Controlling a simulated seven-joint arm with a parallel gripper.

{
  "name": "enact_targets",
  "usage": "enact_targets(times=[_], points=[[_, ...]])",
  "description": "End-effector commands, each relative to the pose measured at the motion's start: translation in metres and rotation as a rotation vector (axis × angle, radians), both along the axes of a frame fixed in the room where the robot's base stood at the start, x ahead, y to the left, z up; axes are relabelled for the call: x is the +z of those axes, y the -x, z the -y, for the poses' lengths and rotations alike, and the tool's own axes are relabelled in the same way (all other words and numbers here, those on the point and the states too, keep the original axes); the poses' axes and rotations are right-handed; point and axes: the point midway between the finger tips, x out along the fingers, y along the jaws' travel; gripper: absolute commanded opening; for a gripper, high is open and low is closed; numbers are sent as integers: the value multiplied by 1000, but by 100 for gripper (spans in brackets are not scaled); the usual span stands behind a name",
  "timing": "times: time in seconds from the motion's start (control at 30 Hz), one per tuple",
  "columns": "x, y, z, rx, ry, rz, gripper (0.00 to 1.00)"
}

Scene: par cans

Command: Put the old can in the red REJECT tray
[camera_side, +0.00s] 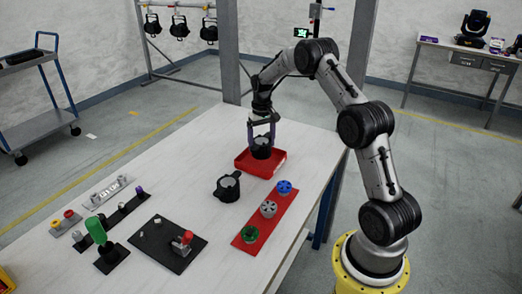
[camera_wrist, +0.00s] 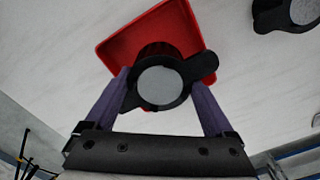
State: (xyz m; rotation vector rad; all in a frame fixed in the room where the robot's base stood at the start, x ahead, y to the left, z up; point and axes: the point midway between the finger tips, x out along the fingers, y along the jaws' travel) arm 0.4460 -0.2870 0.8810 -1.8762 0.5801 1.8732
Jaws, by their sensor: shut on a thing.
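My gripper (camera_side: 262,130) is shut on a black can (camera_side: 261,150) with a grey face. In the side view the can is at the red tray (camera_side: 275,169), over or inside it. In the wrist view the can (camera_wrist: 160,85) sits between the two purple fingers, with the red tray (camera_wrist: 120,45) behind it. I cannot tell whether the can touches the tray floor. A second black can (camera_side: 227,187) with a grey face stands on the table, apart from the tray. It also shows at the top right of the wrist view (camera_wrist: 302,12). No marking tells the cans' age.
A red board (camera_side: 250,232) holds blue, grey and green round parts. A black plate (camera_side: 160,249) with a red-topped part, a green-handled tool (camera_side: 95,230) and small fixtures lie on the left of the white table (camera_side: 190,160). The table is clear left of the tray.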

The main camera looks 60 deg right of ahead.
Motion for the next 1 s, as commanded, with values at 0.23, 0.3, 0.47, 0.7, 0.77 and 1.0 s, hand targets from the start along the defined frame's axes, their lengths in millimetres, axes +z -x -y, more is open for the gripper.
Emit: enact_targets(times=[0.23,0.3,0.47,0.7,0.77,1.0], points=[[-24,-5,3,0,0,0,0],[-32,-5,3,0,1,1,0],[-35,-5,3,0,3,4,0],[-38,-5,3,0,2,2,0],[-39,-4,3,0,0,0,95],[-39,-4,3,0,0,0,100]])
